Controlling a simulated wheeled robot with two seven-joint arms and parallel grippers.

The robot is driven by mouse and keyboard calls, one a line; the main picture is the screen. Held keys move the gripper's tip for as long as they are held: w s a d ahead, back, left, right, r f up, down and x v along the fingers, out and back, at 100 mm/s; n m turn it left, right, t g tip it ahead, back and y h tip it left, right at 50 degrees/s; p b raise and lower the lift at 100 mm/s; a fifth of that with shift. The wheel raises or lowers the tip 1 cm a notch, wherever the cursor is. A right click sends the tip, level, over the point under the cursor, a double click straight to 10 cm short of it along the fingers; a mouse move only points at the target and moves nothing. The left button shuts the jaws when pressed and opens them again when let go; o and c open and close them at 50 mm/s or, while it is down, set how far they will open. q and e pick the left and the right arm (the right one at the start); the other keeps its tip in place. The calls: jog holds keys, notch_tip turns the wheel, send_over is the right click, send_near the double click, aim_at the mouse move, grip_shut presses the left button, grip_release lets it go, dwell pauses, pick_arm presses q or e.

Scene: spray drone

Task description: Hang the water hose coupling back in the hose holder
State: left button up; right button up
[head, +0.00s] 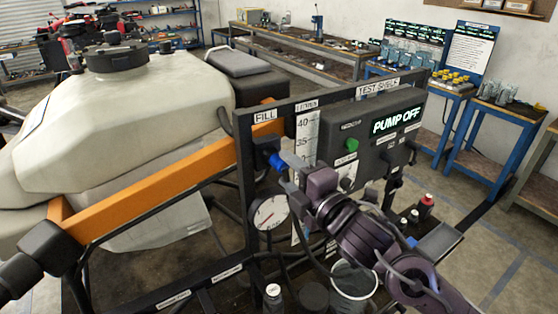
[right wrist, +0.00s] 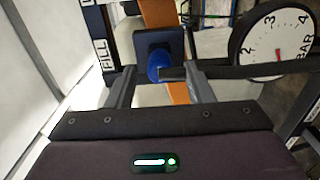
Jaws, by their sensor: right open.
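The blue end of the hose coupling (head: 276,161) is at the dark square holder block (head: 264,150) under the FILL label on the black frame. In the right wrist view the blue end (right wrist: 157,66) is in front of the holder block (right wrist: 152,41), and a dark hose or coupling body runs right from it. I cannot tell how deeply it is seated. My right gripper (head: 292,178) is just below and right of the blue end. In the wrist view its two fingers (right wrist: 163,84) stand apart on either side of the blue end. My left gripper is not in view.
A pressure gauge (head: 268,212) is below the holder, and a pump panel (head: 375,130) reading PUMP OFF is to the right. The drone's cream tank (head: 125,115) and orange beam (head: 160,178) are on the left. A bucket (head: 352,282) and bottles stand low in front.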

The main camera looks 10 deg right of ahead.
aim_at(285, 169)
jog(key=shift+x, duration=1.25)
dwell(0.3)
grip_shut()
dwell(0.4)
jog(key=shift+s+f, duration=0.1)
jog(key=shift+s, duration=0.05)
jog(key=shift+b+v, duration=0.4)
jog(key=shift+v, duration=0.55)
jog(key=shift+b+v, duration=0.35)
jog(key=shift+v, duration=1.65)
